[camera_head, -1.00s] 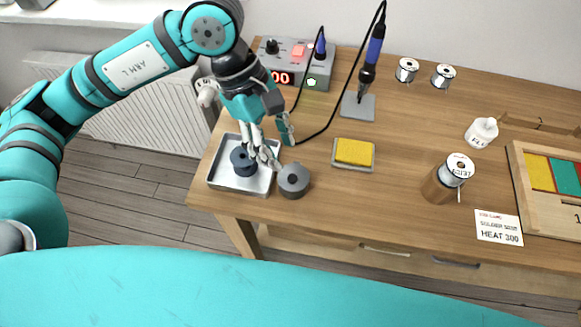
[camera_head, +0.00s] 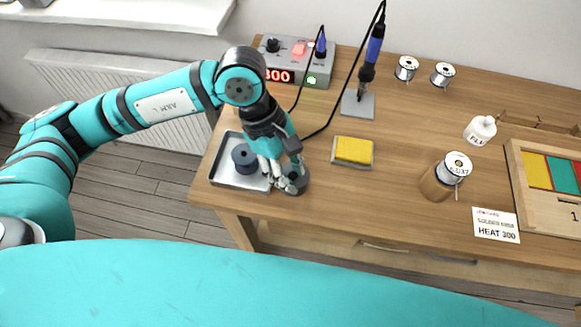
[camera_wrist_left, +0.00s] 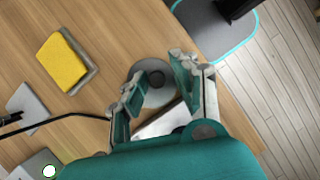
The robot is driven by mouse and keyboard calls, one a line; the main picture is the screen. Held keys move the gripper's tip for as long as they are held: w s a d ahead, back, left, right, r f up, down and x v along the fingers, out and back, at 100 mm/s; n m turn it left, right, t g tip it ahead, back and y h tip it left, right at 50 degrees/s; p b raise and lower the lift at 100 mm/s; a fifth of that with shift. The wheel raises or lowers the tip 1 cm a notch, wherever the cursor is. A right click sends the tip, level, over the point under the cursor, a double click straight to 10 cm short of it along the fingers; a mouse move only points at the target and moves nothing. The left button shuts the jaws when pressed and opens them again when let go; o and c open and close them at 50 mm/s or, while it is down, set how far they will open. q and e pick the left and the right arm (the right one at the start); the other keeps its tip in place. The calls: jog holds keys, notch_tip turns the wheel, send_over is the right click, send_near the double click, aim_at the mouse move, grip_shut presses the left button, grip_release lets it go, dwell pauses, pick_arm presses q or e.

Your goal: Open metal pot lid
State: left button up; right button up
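The metal pot is a small grey round pot (camera_head: 301,184) on the wooden table, just right of the metal tray, partly hidden by my left gripper in the head view. In the left wrist view, the pot's lid (camera_wrist_left: 147,96) shows from above with a dark round knob (camera_wrist_left: 156,78) at its centre. My left gripper (camera_head: 291,178) points down over the pot. In the left wrist view the left gripper (camera_wrist_left: 158,68) has its fingers spread to either side of the lid; I cannot tell whether they touch it. My right gripper is not in view.
The metal tray (camera_head: 219,178) holds a dark spool-like piece (camera_head: 248,163). A yellow sponge (camera_head: 353,149) lies right of the pot. The soldering station (camera_head: 291,57), iron stand (camera_head: 358,106) and cable are behind. The table's front edge is close to the pot.

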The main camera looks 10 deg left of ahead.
pick_arm(q)
jog(key=shift+w+r, duration=0.1)
jog(key=shift+w, duration=0.05)
grip_shut()
jog(key=shift+w, duration=0.1)
jog(key=g+b, duration=0.1)
jog(key=w+r+g+b, duration=0.1)
jog(key=shift+w+n+g+b, duration=0.1)
jog(key=shift+n+g+b, duration=0.3)
jog(key=shift+w+r+n+g+b, duration=0.2)
jog(key=shift+w+g+b, duration=0.1)
jog(key=shift+g+b, duration=0.5)
jog(key=shift+w+r+n+g+b, duration=0.1)
jog(key=shift+w+r+g+b, duration=0.15)
jog(key=shift+g+b, duration=0.55)
jog(key=shift+g, duration=0.3)
